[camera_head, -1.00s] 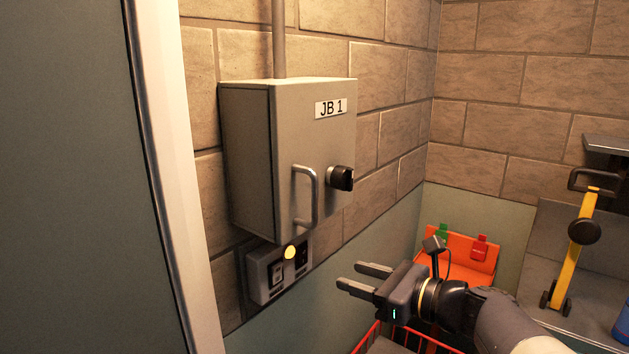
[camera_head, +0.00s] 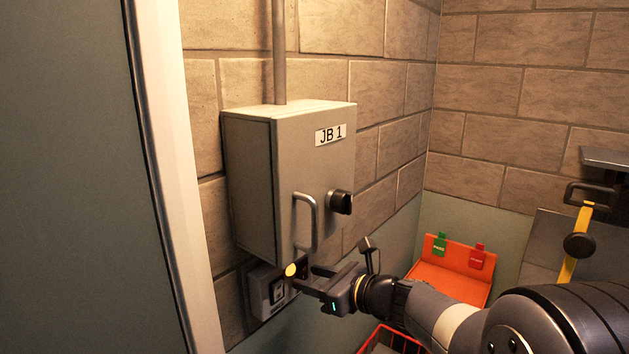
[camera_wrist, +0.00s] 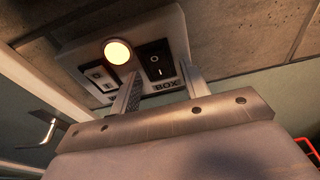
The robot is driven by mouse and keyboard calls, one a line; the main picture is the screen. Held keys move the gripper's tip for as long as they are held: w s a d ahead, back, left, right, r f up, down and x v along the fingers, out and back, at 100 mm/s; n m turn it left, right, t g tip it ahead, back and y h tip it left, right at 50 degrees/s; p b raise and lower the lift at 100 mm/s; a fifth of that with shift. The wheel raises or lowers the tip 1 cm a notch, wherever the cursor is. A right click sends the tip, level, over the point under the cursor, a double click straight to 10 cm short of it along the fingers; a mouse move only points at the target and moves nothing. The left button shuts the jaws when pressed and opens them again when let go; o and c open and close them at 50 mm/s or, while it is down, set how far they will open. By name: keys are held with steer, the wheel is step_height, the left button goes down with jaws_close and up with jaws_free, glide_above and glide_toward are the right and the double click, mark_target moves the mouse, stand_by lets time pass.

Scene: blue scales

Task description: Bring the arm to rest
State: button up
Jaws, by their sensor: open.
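My gripper (camera_head: 303,279) is open and empty, at the small wall panel (camera_head: 256,292) below the grey box. In the wrist view, my two fingers (camera_wrist: 163,75) point at the panel's lower edge, overlapping the panel in the picture. I cannot tell whether they touch it. The panel carries a lit round yellow lamp (camera_wrist: 117,51), a black rocker switch (camera_wrist: 155,60) and a lighter switch plate (camera_wrist: 102,79). In the head view my gripper hides part of the panel's right side. My arm (camera_head: 440,318) reaches in from the lower right.
The grey box marked JB 1 (camera_head: 300,180) has a bar handle (camera_head: 306,222) and a black knob (camera_head: 341,202); its door is shut. An orange tray (camera_head: 455,280) with green and red tags and a red wire basket (camera_head: 390,343) are near my arm. A yellow-handled tool (camera_head: 568,268) stands right.

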steer(key=shift+r+g+h+p, duration=0.55)
steer(key=shift+h+p, duration=0.15)
steer(key=shift+p, duration=2.25)
